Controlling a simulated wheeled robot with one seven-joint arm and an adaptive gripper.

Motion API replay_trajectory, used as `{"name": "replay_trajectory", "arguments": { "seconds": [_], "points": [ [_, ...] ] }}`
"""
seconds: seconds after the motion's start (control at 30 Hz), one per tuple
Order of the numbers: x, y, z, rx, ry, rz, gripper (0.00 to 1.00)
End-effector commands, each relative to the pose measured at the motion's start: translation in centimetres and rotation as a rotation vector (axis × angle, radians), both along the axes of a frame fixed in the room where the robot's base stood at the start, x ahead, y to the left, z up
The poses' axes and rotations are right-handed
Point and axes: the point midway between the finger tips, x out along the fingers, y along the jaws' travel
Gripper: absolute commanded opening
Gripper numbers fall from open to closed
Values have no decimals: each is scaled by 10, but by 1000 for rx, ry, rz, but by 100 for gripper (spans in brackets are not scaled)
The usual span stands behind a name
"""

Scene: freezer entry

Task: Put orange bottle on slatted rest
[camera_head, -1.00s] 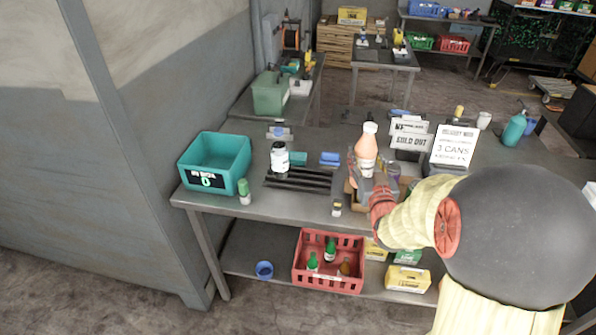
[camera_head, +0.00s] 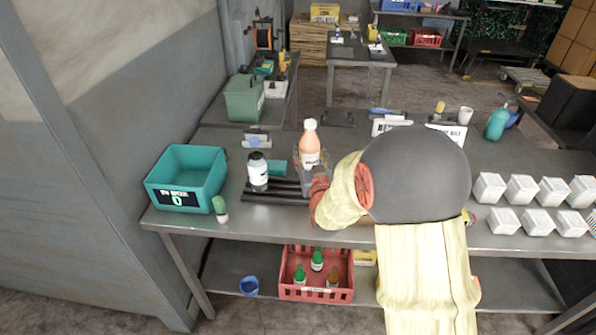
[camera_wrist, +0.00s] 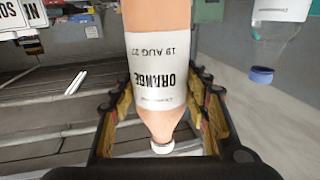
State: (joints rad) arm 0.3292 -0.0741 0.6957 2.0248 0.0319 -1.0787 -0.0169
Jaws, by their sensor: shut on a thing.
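The orange bottle (camera_head: 310,148) has a white cap and a white label. In the wrist view the label on the orange bottle (camera_wrist: 165,70) reads ORANGE, and the bottle lies between the two fingers. My gripper (camera_head: 318,180) is shut on it and holds it upright in the head view. My arm hides part of the table.
A teal bin (camera_head: 187,165) and a green-capped bottle (camera_head: 220,208) are at the left. A teal block (camera_head: 277,167) lies behind. White baskets (camera_head: 505,220) are at the right.

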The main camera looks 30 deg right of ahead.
Motion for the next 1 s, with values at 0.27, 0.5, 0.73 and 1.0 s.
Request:
{"name": "replay_trajectory", "arguments": {
  "seconds": [0.27, 0.5, 0.73, 1.0],
  "points": [
    [24, 15, -35, 0, 0, 0, 1],
    [31, 20, -47, 1, 1, -1, 1],
    [32, 20, -77, 0, 1, -2, 1],
    [32, 20, -77, 0, -1, -1, 1]
  ]
}}
